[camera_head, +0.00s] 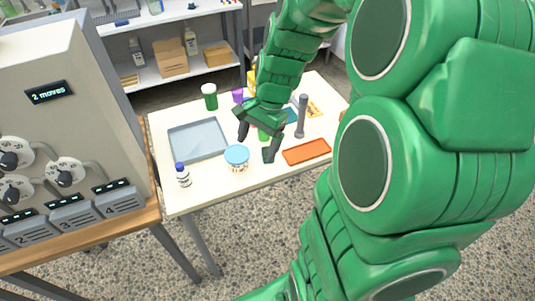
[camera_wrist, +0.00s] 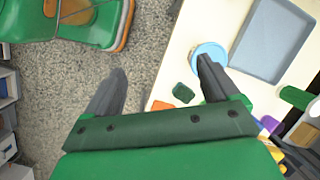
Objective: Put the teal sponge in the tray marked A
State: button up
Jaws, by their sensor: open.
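A teal patch (camera_head: 291,116) lies on the white table behind my gripper, beside a grey post; my arm partly hides it, so I cannot tell its full shape. It is the only teal thing I make out in the head view. A blue-grey tray (camera_head: 184,157) lies at the left of the table and shows in the wrist view (camera_wrist: 257,69). A shallow orange tray (camera_head: 307,151) lies at the right front. I cannot read a letter on either tray. My gripper (camera_head: 256,147) is open and empty above the table; its fingers also show in the wrist view (camera_wrist: 163,66).
A blue-lidded tub (camera_head: 236,158) and a small green block (camera_wrist: 183,93) are close to my fingers. A grey dial machine (camera_head: 60,110) is at left.

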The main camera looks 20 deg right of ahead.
jog(key=w+d+f+m+t+y, duration=0.1)
jog(key=w+d+f+m+t, duration=0.1)
jog(key=w+d+f+m, duration=0.8)
jog(key=shift+n, duration=0.5)
jog(key=shift+d+f+x, duration=0.1)
jog(key=shift+d+x, duration=0.1)
jog(key=shift+x, duration=1.2)
jog(key=shift+d+f+x, duration=0.1)
jog(key=shift+d+x, duration=0.15)
jog(key=shift+x, duration=1.15)
jog(key=shift+d+f+x, duration=0.1)
jog(key=shift+d+x, duration=0.1)
jog(key=shift+x, duration=1.2)
jog(key=shift+s, duration=0.2)
jog(key=c, duration=1.2)
jog(key=shift+r, duration=0.1)
